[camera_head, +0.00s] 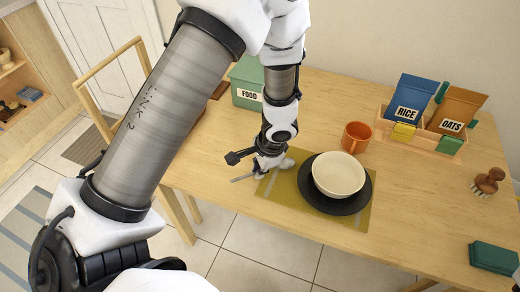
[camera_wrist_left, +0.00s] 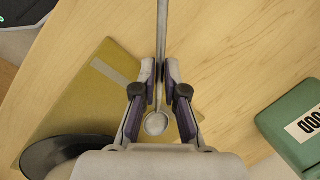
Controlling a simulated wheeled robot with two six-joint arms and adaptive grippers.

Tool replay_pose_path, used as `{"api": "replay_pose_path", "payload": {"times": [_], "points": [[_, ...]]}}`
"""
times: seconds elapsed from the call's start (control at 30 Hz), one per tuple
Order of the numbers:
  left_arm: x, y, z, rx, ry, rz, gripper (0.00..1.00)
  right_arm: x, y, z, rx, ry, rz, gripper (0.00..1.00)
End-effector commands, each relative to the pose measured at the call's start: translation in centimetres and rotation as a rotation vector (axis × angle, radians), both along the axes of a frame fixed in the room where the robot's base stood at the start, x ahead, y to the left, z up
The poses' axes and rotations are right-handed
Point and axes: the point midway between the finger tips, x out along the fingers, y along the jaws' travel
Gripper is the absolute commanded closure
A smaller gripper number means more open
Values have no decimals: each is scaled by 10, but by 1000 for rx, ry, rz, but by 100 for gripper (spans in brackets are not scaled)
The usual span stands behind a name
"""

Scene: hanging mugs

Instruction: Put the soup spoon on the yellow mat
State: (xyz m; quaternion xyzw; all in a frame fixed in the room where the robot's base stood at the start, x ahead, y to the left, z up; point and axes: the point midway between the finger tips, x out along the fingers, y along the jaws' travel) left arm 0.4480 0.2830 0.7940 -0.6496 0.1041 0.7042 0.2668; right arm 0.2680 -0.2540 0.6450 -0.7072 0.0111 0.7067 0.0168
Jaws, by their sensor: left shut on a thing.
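My left gripper (camera_head: 268,168) is at the back left edge of the yellow mat (camera_head: 285,196). In the left wrist view the fingers (camera_wrist_left: 160,92) are shut on the metal handle of the soup spoon (camera_wrist_left: 162,35). The spoon's round bowl (camera_wrist_left: 156,124) shows between the fingers and the palm. The handle (camera_head: 241,178) also sticks out to the left of the gripper in the head view. The mat (camera_wrist_left: 85,85) lies left of the spoon in the left wrist view. Whether the spoon touches the mat or table I cannot tell. My right gripper is not in view.
A cream bowl (camera_head: 338,174) stands on a dark plate (camera_head: 325,205) on the mat. An orange mug (camera_head: 356,136) stands behind it. A green food box (camera_head: 246,96), a wooden rack (camera_head: 383,120) with bags, a brush (camera_head: 488,181) and a green box (camera_head: 494,257) stand around.

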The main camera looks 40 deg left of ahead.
Motion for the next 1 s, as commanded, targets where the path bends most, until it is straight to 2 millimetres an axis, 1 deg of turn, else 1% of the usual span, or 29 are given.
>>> {"api": "replay_pose_path", "payload": {"times": [0.17,0.2,0.27,0.57,0.67,0.77,1.0], "points": [[0,0,-6,0,0,0,100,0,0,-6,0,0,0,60],[0,0,-6,0,0,0,86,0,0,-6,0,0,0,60],[0,0,-4,0,0,0,65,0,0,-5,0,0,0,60],[0,0,-4,0,0,0,64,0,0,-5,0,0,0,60],[0,0,1,0,0,0,64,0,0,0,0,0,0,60],[1,-2,15,1,-2,1,64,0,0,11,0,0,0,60],[2,-17,78,2,-4,0,64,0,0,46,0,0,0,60]]}}
